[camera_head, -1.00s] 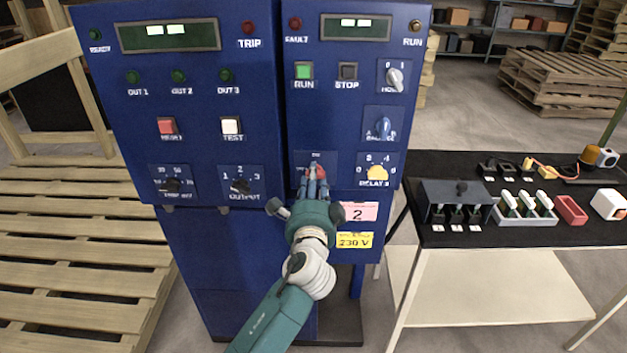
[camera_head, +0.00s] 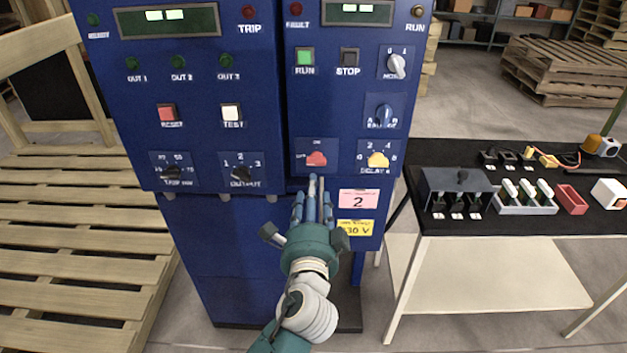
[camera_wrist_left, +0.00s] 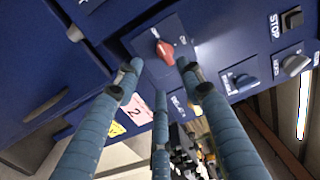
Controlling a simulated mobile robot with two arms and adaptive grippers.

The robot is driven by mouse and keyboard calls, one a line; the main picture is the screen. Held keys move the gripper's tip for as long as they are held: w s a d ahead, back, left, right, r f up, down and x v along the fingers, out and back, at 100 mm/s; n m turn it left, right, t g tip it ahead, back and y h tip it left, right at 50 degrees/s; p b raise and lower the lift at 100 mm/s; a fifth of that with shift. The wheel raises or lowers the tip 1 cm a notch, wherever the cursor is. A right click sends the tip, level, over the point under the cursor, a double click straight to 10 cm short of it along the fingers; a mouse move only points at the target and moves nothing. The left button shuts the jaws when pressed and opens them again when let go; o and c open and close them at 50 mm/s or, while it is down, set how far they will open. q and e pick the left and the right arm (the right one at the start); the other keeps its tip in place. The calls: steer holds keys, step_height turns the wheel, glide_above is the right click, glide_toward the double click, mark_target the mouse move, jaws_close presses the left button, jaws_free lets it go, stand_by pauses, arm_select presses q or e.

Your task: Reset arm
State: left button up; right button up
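My left gripper (camera_head: 312,190) is in front of the right blue cabinet (camera_head: 340,95), just below the red rotary knob (camera_head: 316,159). In the left wrist view its blue fingers (camera_wrist_left: 160,75) are spread apart with nothing between them. The red knob (camera_wrist_left: 165,50) shows there beyond the fingertips, clear of them. My right gripper is not in view.
A left blue cabinet (camera_head: 205,90) with buttons and black knobs adjoins the right one. A black-topped table (camera_head: 450,222) at the right bears a grey box, a white tray (camera_head: 525,208) and a red bin (camera_head: 572,199). Wooden pallets (camera_head: 70,240) lie at the left.

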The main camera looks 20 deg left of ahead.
arm_select(q)
steer(key=shift+v, duration=1.15)
